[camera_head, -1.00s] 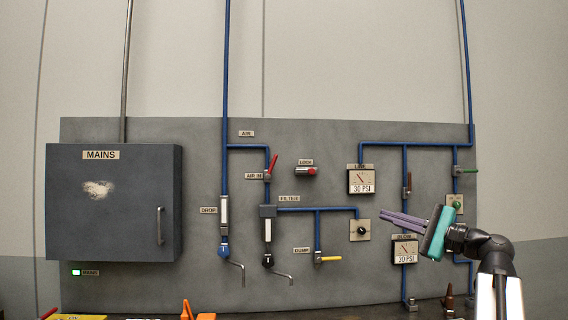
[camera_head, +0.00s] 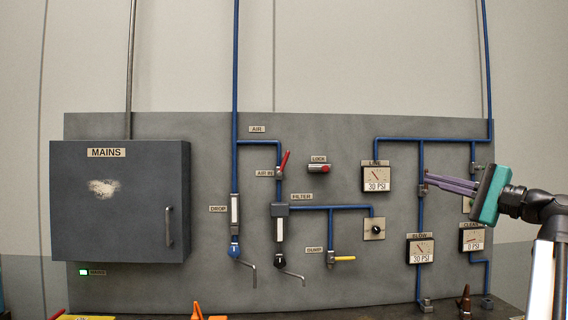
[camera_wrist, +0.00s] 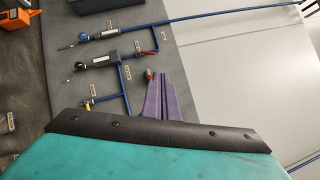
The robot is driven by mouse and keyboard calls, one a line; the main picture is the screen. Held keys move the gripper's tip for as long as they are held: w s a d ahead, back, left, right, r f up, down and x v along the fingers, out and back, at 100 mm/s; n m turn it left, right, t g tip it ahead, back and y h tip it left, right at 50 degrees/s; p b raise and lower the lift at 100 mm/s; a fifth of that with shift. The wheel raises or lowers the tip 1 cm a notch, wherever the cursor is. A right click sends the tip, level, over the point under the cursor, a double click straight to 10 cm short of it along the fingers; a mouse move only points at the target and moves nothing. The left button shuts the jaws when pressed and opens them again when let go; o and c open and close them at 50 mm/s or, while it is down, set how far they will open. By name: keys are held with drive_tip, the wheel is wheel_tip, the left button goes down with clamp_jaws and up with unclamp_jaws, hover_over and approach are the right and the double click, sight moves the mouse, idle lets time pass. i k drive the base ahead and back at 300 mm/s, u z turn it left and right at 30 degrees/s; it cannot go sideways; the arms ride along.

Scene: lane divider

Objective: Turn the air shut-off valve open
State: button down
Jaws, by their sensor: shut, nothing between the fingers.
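The valve at the AIR IN label has a red lever handle (camera_head: 285,160) slanting up and right from the blue pipe. The handle also shows in the wrist view (camera_wrist: 148,53). My gripper (camera_head: 427,180) is shut and empty, with purple fingers pointing left. In the head view it is well to the right of the red handle and overlaps the pipe right of the LINE gauge. That pipe's valve is partly hidden behind the fingertips. In the wrist view the fingers (camera_wrist: 163,82) point up the picture, apart from the red handle.
The red LOCK knob (camera_head: 319,168) lies between the red handle and the LINE gauge (camera_head: 376,177). A yellow DUMP lever (camera_head: 344,258) is lower down. The MAINS cabinet (camera_head: 120,200) protrudes at left. Orange objects (camera_head: 197,311) sit on the bench below.

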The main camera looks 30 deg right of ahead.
sight(279, 173)
drive_tip(key=i, duration=1.8)
drive_tip(key=z, duration=0.05)
